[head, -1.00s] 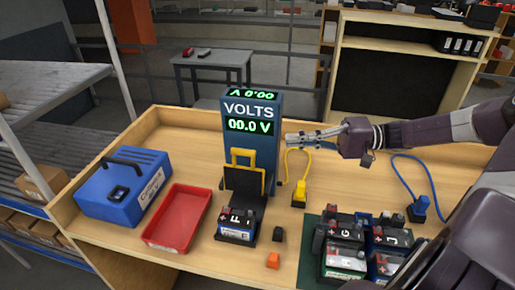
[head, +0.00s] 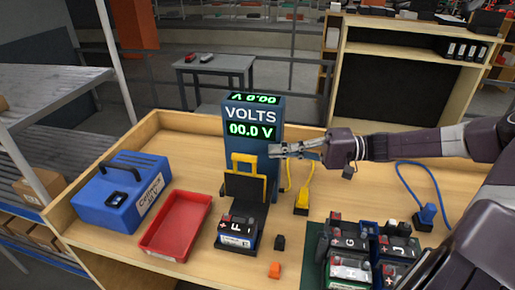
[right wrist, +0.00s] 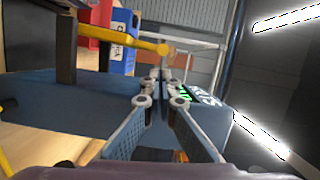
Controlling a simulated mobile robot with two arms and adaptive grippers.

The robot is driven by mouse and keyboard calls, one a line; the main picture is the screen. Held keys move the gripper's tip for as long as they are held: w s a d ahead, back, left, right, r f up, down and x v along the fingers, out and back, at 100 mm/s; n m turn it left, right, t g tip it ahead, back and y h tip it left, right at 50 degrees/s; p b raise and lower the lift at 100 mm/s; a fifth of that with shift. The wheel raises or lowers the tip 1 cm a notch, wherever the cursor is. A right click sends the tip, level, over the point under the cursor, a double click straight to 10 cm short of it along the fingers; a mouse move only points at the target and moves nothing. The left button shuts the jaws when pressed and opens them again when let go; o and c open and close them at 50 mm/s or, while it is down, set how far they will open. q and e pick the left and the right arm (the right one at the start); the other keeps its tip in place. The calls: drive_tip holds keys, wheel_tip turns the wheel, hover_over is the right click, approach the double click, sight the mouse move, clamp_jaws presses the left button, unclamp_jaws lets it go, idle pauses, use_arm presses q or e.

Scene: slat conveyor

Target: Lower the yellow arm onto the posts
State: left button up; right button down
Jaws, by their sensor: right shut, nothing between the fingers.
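The yellow arm (head: 243,158) stands raised above a dark plate on the front of the blue volt meter (head: 236,150). Battery F (head: 237,233) sits upright in the meter's base below it, with its posts on top. The meter display reads 00.0 V. My right gripper (head: 272,151) is shut and empty, its fingertips just right of the yellow arm in front of the meter. In the right wrist view the yellow arm (right wrist: 120,34) crosses above and left of my fingertips (right wrist: 161,85); I cannot tell whether they touch. My left gripper is not in view.
A red tray (head: 176,226) and a blue case (head: 122,190) stand left of the meter. Several batteries (head: 350,245) sit at the front right. A yellow plug (head: 301,200), a blue plug (head: 427,215), and small black and orange blocks (head: 274,270) lie near.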

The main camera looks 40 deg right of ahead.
sight(245, 178)
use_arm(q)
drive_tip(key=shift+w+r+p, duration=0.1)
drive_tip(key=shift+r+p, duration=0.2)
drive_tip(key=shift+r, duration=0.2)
use_arm(e)
drive_tip(key=shift+x, duration=2.7)
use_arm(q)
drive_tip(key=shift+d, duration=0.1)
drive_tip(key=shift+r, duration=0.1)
